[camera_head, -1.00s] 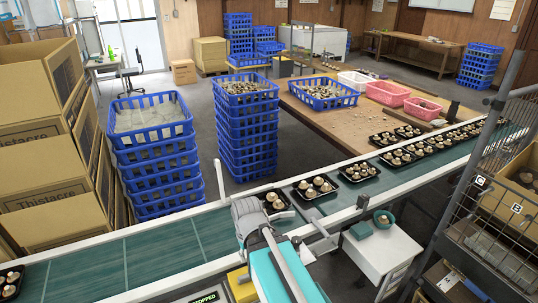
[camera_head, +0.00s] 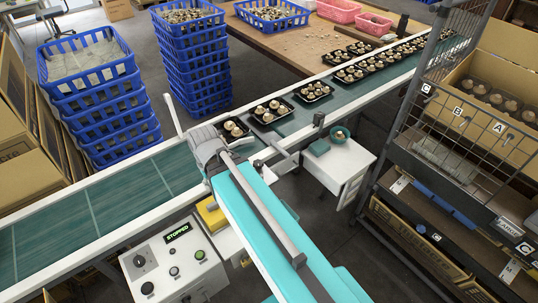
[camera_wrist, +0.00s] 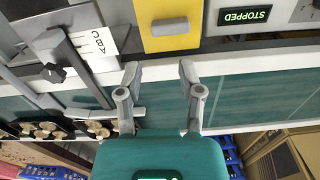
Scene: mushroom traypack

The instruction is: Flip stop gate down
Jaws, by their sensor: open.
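My gripper (camera_head: 206,150) is over the conveyor's near edge in the head view. In the wrist view its two grey fingers (camera_wrist: 159,72) are spread and empty, above the belt and its white near rail. I cannot tell for certain which part is the stop gate. A pale bar (camera_head: 173,115) stands up, slightly tilted, beside my gripper in the head view. Right of my gripper is a grey lever (camera_head: 286,161). The wrist view shows a grey arm (camera_wrist: 84,72) with a black knob (camera_wrist: 51,73) and an ABC label (camera_wrist: 93,42), apart from my fingers.
The conveyor belt (camera_head: 130,192) carries black mushroom trays (camera_head: 315,92) to the right of my gripper. A control box (camera_head: 172,263) reads STOPPED. A yellow block (camera_wrist: 172,37) with a grey handle sits near the rail. Blue crate stacks (camera_head: 112,120) stand behind the belt.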

